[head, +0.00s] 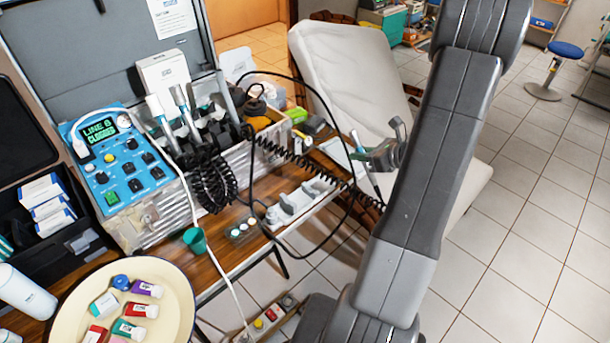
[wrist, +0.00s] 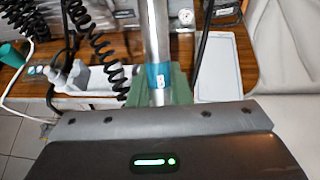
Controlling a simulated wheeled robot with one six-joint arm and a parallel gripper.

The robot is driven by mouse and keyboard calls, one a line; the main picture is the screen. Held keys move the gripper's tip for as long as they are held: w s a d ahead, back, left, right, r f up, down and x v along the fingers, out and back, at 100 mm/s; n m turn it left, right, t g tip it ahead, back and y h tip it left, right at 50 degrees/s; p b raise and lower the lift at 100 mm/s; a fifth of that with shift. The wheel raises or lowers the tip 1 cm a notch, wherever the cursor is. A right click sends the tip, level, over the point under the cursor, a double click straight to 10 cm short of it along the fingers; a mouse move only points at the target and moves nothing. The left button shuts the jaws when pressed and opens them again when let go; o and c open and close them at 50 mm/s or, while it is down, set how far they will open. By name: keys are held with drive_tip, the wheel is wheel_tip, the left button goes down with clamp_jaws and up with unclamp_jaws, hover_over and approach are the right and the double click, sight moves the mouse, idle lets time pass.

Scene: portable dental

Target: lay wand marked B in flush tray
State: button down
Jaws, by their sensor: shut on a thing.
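My gripper (head: 383,157) is shut on a wand (head: 362,160) and holds it tilted above the right part of the wooden table. In the wrist view the wand is a metal rod (wrist: 155,30) with a teal band (wrist: 157,77) carrying a white label that reads B. A coiled black cord runs from it towards the case. A flat white tray (wrist: 218,65) lies on the table to the right of the wand in the wrist view. In the head view a pale tray (head: 335,150) shows partly behind the gripper; I take it to be the flush tray.
An open case holds a blue control panel (head: 115,160) whose screen reads "LINE B CLOGGED". Other wands (head: 180,105) stand in it. Grey-white pieces (head: 295,203) and a green cup (head: 195,240) stand on the table. A dental chair (head: 345,75) is behind my arm. Black hoses loop nearby.

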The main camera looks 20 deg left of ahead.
drive_tip(key=s+a+f+m+h, duration=0.2)
drive_tip(key=s+a+m+h, duration=0.1)
drive_tip(key=m, duration=0.5)
drive_tip(key=s+a+f+m+g+h, duration=0.1)
drive_tip(key=s+a+m+h, duration=0.3)
drive_tip(key=m, duration=0.5)
drive_tip(key=s+a+f+m+h, duration=0.3)
drive_tip(key=m+h, duration=0.2)
drive_tip(key=m, duration=0.4)
drive_tip(key=shift+s+a+f+g, duration=0.15)
drive_tip(key=shift+s+a+g, duration=0.15)
drive_tip(key=shift+g, duration=0.1)
drive_tip(key=n, duration=0.2)
drive_tip(key=a+n+y, duration=0.1)
drive_tip(key=shift+w+r+g, duration=0.2)
drive_tip(key=shift+w+g, duration=0.1)
drive_tip(key=shift+w+a+f+n+g+b, duration=0.15)
drive_tip(key=shift+a+f+n+g+b, duration=0.25)
drive_tip(key=shift+f+n, duration=0.5)
drive_tip(key=shift+w+a+f+n+g+b, duration=0.15)
drive_tip(key=shift+a+f+n+b, duration=0.25)
drive_tip(key=shift+f+n, duration=0.5)
drive_tip(key=shift+r+y, duration=0.25)
drive_tip(key=shift+y, duration=0.05)
